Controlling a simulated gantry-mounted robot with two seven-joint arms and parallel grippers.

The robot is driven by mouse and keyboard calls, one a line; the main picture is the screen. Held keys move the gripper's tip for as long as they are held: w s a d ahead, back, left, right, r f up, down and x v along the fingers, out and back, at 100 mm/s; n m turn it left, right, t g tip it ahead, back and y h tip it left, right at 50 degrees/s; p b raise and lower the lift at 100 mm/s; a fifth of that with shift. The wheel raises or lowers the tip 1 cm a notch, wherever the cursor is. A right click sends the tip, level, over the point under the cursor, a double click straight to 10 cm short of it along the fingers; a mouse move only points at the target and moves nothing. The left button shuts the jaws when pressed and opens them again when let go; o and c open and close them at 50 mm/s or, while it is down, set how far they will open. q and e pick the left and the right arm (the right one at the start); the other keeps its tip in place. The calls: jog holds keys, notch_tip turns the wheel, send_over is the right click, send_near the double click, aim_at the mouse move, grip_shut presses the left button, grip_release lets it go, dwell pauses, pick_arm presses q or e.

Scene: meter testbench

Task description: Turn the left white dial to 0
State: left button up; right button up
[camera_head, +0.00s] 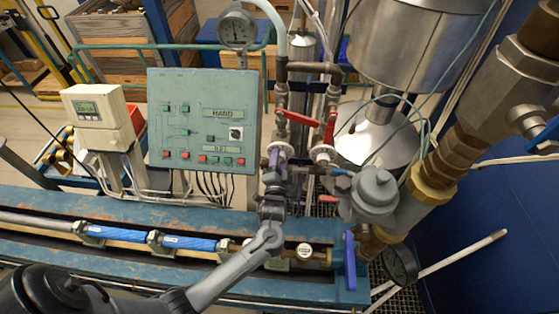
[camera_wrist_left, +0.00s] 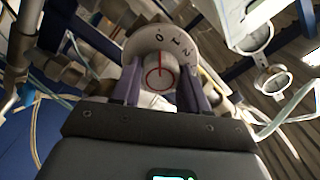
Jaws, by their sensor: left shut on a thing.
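The left white dial (camera_head: 282,150) sits on a pipe right of the control panel. In the left wrist view the white dial (camera_wrist_left: 141,41) shows the numerals 0, 1 and 2 along its upper right. Its round centre has a red ring and a red line that points up, roughly toward the 0. My left gripper (camera_head: 273,158) reaches up from below, and its purple fingers, also in the left wrist view (camera_wrist_left: 161,82), are shut on the dial's centre from both sides. A second white dial (camera_head: 323,154) stands just to the right. My right gripper is out of view.
The green control panel (camera_head: 202,120) is left of the dials. Red valve levers (camera_head: 302,119) hang just above them. A grey round regulator (camera_head: 374,189) and large brass fittings (camera_head: 432,183) crowd the right side. The blue bench (camera_head: 130,270) runs below my left arm.

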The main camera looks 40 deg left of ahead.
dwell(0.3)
pick_arm(q)
jog(key=o, duration=1.1)
jog(key=shift+c, duration=0.2)
jog(key=b+v, duration=0.2)
jog(key=v, duration=0.9)
jog(key=shift+b, duration=0.35)
